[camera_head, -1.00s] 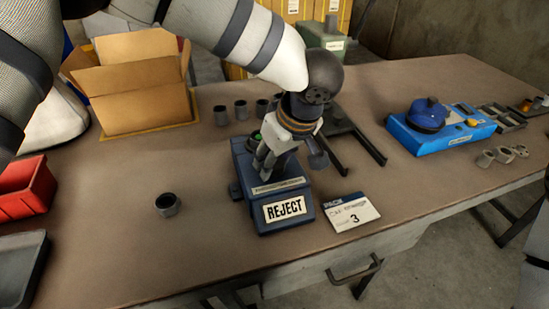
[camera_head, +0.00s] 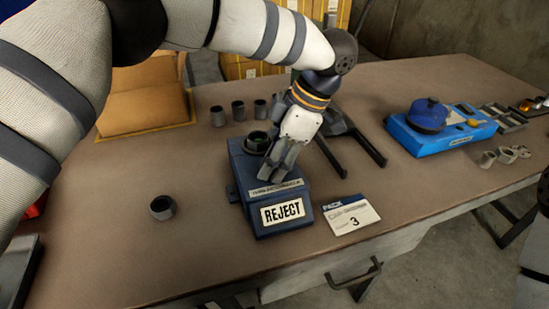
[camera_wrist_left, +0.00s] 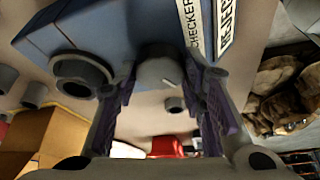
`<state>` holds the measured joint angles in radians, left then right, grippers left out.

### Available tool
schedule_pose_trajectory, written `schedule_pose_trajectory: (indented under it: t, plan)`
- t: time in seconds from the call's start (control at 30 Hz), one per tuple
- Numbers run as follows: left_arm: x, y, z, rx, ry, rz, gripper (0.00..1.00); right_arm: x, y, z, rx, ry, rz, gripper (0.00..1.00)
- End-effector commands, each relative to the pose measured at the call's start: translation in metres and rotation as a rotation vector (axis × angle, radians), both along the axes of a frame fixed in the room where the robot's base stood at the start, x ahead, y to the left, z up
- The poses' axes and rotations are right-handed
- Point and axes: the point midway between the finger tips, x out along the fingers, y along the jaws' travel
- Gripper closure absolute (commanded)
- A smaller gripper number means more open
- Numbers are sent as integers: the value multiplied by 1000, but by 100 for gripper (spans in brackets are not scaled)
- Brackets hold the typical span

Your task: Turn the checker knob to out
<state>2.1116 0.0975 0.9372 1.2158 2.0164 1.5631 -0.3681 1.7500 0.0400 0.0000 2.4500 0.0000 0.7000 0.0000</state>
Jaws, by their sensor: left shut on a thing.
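The checker (camera_head: 243,172) is a blue box on the table with a sloped front and a plate reading REJECT (camera_head: 282,211). My left gripper (camera_head: 288,168) points down over the checker's right part. In the left wrist view its fingers (camera_wrist_left: 160,85) are on both sides of the grey checker knob (camera_wrist_left: 158,72), shut on it. The knob is hidden by the fingers in the head view, and its pointer cannot be read. My right gripper is out of view.
A loose grey ring (camera_head: 162,207) lies left of the checker, and several grey cups stand behind it (camera_head: 237,110). A black stand (camera_head: 350,140) and a blue device (camera_head: 440,138) are farther right. A cardboard box (camera_head: 148,95) stands behind left.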

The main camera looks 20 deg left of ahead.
Motion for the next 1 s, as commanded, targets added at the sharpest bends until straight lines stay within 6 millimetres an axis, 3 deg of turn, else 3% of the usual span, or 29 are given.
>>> schedule_pose_trajectory:
  t: [1.0]
  plan:
    - [3, 3, -1, 0, 3, 910, 90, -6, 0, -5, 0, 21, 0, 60]
